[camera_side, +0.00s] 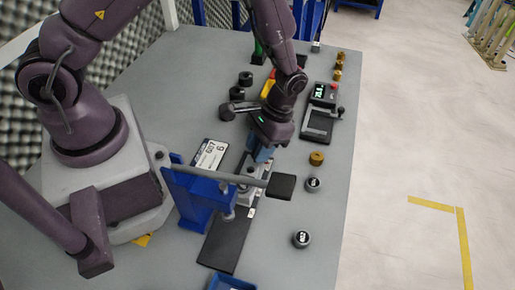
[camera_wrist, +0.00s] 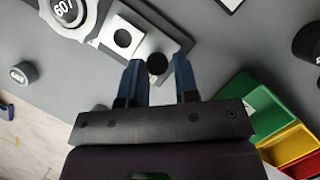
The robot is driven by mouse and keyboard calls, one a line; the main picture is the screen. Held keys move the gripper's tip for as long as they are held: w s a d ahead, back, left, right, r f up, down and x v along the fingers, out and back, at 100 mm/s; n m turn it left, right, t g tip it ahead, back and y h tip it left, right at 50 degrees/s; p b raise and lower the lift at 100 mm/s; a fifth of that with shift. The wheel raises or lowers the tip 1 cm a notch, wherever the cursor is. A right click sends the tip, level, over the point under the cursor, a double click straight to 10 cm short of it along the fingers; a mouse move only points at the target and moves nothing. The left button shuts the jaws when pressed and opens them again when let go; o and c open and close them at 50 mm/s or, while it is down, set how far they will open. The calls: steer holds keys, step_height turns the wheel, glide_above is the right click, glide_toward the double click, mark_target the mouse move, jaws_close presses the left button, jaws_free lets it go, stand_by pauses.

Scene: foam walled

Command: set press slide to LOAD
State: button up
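The press is a blue frame (camera_side: 192,195) with a grey bar across it and a dark base plate (camera_side: 226,242) on the table. My gripper (camera_side: 262,152) points down just behind the press, close to its slide. In the wrist view, my gripper (camera_wrist: 158,72) has its two blue fingers apart. A round black knob (camera_wrist: 157,64) shows between the fingertips, with a small gap on each side. A pale slide block with a round hole (camera_wrist: 122,38) lies just left of the knob. The side view hides the knob behind my gripper. I cannot read any LOAD mark.
A number card (camera_side: 209,155) lies left of my gripper. A black pad (camera_side: 281,186), brass piece (camera_side: 316,158) and labelled cylinders (camera_side: 301,239) stand to the right. Green, yellow and red bins (camera_wrist: 262,108) sit right in the wrist view. A device with a display (camera_side: 324,94) stands farther back.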

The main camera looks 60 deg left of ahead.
steer(key=o, duration=0.3)
steer(key=shift+w+a, duration=0.1)
steer(key=shift+a, duration=0.05)
steer(key=v, duration=1.3)
steer(key=shift+f, duration=0.1)
steer(key=s+a+r+t, duration=0.2)
steer(key=s+r+t, duration=0.3)
steer(key=r, duration=0.5)
steer(key=s+a+r+t, duration=0.3)
steer(key=s+r+t, duration=0.2)
steer(key=s+r, duration=0.5)
steer(key=shift+a+r, duration=0.25)
